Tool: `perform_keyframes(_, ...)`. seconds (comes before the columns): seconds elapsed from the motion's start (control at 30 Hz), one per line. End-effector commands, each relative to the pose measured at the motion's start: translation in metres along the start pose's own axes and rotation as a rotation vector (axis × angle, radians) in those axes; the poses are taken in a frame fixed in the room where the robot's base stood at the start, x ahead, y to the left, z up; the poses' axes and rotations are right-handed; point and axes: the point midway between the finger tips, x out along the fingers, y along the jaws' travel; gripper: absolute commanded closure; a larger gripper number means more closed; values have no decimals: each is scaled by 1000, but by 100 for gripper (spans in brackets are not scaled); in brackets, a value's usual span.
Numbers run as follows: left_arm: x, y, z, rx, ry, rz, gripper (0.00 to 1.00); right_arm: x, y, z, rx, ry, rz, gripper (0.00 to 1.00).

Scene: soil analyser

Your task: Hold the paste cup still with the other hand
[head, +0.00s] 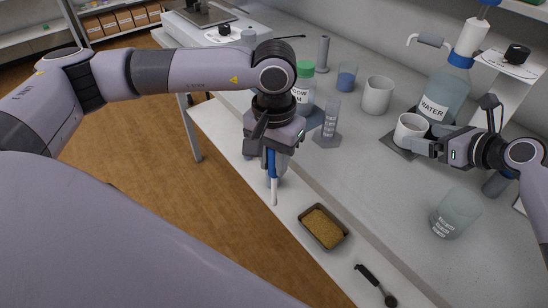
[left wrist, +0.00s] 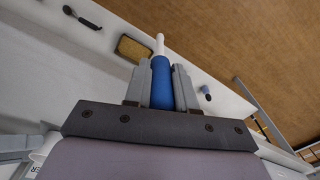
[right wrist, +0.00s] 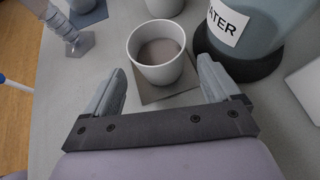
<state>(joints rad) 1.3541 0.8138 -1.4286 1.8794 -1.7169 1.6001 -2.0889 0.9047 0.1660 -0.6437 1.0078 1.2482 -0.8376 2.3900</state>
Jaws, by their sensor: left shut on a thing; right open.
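The paste cup is white with grey-brown paste in it. It stands upright on a dark square pad (right wrist: 170,93) in the right wrist view (right wrist: 160,50) and at the right of the head view (head: 409,129). My right gripper (head: 418,147) is open. In the right wrist view its fingertips (right wrist: 162,82) lie on the near left and near right of the cup; I cannot tell whether they touch it. My left gripper (head: 272,150) is shut on a blue-handled tool with a white tip (head: 274,190), also in the left wrist view (left wrist: 161,80). It points down near the bench's front edge, well left of the cup.
The water bottle (head: 442,97) stands close behind the cup. Another white cup (head: 378,95), a blue-filled beaker (head: 346,78) and a clear cylinder (head: 330,127) stand left. A glass beaker (head: 455,214), a tray of soil (head: 323,227) and a black spoon (head: 375,284) are nearer.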

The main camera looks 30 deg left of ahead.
Motion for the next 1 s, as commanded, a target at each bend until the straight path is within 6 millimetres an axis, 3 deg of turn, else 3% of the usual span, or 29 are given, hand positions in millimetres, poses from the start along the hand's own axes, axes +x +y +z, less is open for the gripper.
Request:
perform_keyframes(0.07,17,0,0,0,0,0,100,9,0,-5,-3,0,-1,11)
perform_keyframes(0.4,33,0,0,0,1,0,100,41,0,-1,-1,-1,0,11)
perform_keyframes(0.8,35,0,0,0,0,0,100,45,0,1,-2,0,-1,11)
perform_keyframes(0.83,35,0,0,0,0,0,100,45,0,1,-2,0,0,14)
perform_keyframes(0.97,35,0,0,0,0,0,100,45,0,0,-2,0,0,56)
perform_keyframes(1.0,35,0,0,0,0,0,100,45,0,0,-2,0,0,59)
